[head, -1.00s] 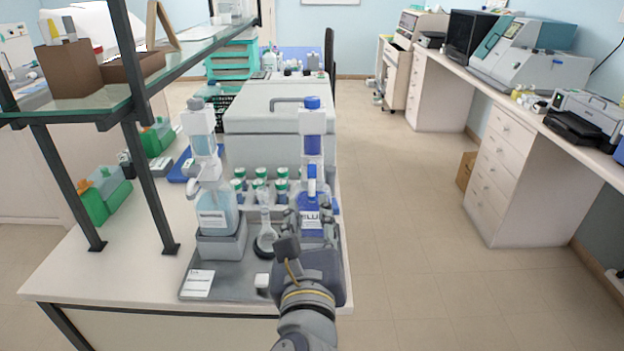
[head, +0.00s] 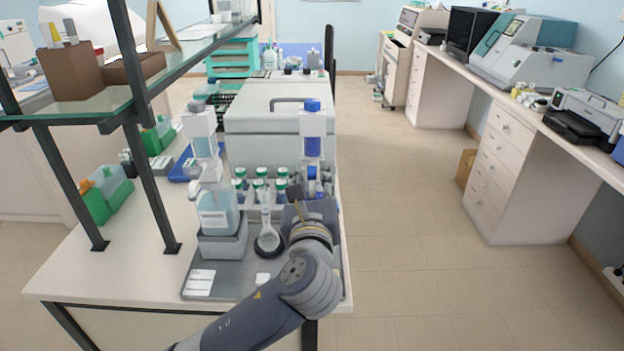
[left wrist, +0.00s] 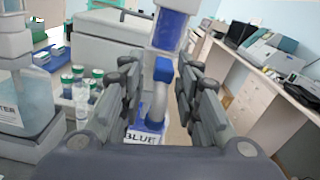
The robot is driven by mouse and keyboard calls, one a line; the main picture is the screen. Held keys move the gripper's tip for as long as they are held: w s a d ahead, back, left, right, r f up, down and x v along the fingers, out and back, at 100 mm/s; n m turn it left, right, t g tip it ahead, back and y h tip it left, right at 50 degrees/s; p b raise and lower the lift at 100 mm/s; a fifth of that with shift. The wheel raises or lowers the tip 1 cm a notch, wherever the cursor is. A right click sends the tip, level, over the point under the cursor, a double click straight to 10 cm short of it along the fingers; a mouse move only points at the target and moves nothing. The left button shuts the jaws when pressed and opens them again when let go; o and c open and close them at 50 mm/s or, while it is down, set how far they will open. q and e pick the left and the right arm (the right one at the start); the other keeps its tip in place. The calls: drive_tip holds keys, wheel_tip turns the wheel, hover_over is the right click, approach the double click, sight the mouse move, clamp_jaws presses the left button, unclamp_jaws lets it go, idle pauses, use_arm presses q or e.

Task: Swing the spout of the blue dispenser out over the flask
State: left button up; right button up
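The blue dispenser (head: 313,145) stands at the right of the grey tray (head: 235,283); my arm hides its lower bottle in the head view. In the left wrist view its blue spout (left wrist: 162,72) and the bottle's "BLUE" label (left wrist: 143,136) show between the fingers. My left gripper (left wrist: 157,78) is open, with one finger on each side of the spout; contact cannot be told. In the head view the gripper (head: 312,195) is partly hidden by my wrist. The clear flask (head: 266,236) stands on a dark round base left of my wrist. My right gripper is not in view.
A second dispenser with a pale blue bottle (head: 216,214) stands left of the flask. Several green-capped vials (head: 262,185) stand behind it. A large white-grey box (head: 270,106) is further back. A glass shelf (head: 100,95) overhangs the bench at left. The aisle at right is clear.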

use_arm(q)
drive_tip(key=shift+c, duration=0.3)
clamp_jaws()
